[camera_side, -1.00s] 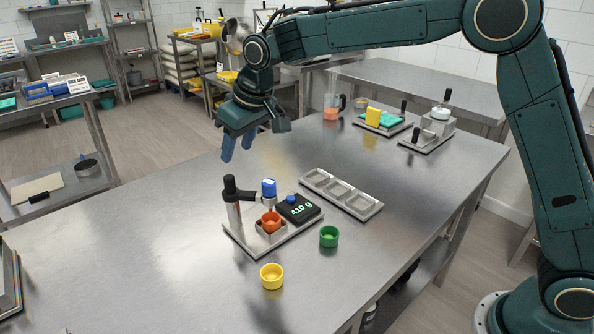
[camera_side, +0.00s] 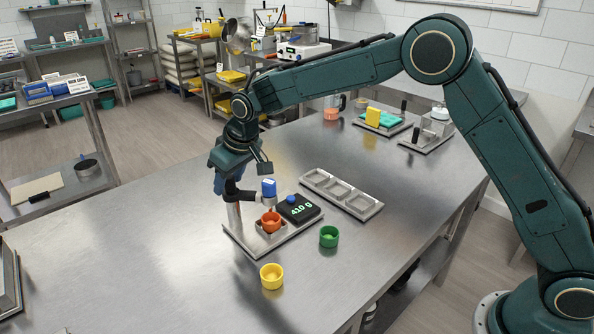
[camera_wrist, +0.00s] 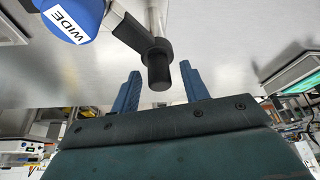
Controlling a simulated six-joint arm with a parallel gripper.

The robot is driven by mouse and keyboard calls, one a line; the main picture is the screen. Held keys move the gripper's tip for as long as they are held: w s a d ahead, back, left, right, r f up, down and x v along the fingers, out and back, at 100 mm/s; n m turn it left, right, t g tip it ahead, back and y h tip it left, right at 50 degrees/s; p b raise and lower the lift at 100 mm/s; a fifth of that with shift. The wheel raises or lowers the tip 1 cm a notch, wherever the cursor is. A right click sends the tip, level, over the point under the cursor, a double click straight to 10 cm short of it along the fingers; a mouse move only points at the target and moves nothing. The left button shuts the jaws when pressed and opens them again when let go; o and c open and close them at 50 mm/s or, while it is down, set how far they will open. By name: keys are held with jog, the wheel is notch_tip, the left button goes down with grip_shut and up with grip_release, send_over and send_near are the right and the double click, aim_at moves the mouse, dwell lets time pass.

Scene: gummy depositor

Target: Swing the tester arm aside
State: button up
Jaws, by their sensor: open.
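The tester stands on a metal base plate (camera_side: 252,243). Its black tester arm (camera_side: 245,195) reaches right from a metal post and carries a blue head (camera_side: 268,187) above an orange cup (camera_side: 270,222). My gripper (camera_side: 222,187) is at the post's top, hiding the black knob in the side view. In the wrist view the black knob (camera_wrist: 158,68) shows between my open blue fingers, with space on both sides. The arm (camera_wrist: 126,30) and the blue head marked "WIDE" (camera_wrist: 75,20) lie to the upper left there.
A black display (camera_side: 299,208) reading 410 g sits right of the orange cup. A yellow cup (camera_side: 271,276) and a green cup (camera_side: 329,236) stand in front. A metal mold tray (camera_side: 367,208) lies behind. The table's left part is clear.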

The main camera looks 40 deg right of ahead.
jog(key=shift+c, duration=0.5)
grip_shut()
jog(key=c, duration=0.9)
grip_release()
jog(key=shift+n, duration=0.3)
jog(key=c, duration=0.9)
grip_release()
jog(key=n+y, duration=0.1)
jog(key=n, duration=0.2)
jog(key=n+g+y, duration=0.1)
jog(key=n, duration=0.2)
jog(key=shift+d+g, duration=0.15)
jog(key=shift+g, duration=0.15)
jog(key=c, duration=0.9)
grip_release()
jog(key=n+g+y, duration=0.1)
jog(key=n, duration=0.3)
jog(key=shift+w+n, duration=0.1)
jog(key=shift+n, duration=0.2)
jog(key=c, duration=0.9)
grip_release()
jog(key=shift+n+g, duration=0.7)
jog(key=shift+n, duration=0.7)
jog(key=c, duration=0.9)
grip_release()
jog(key=shift+o, duration=0.5)
grip_release()
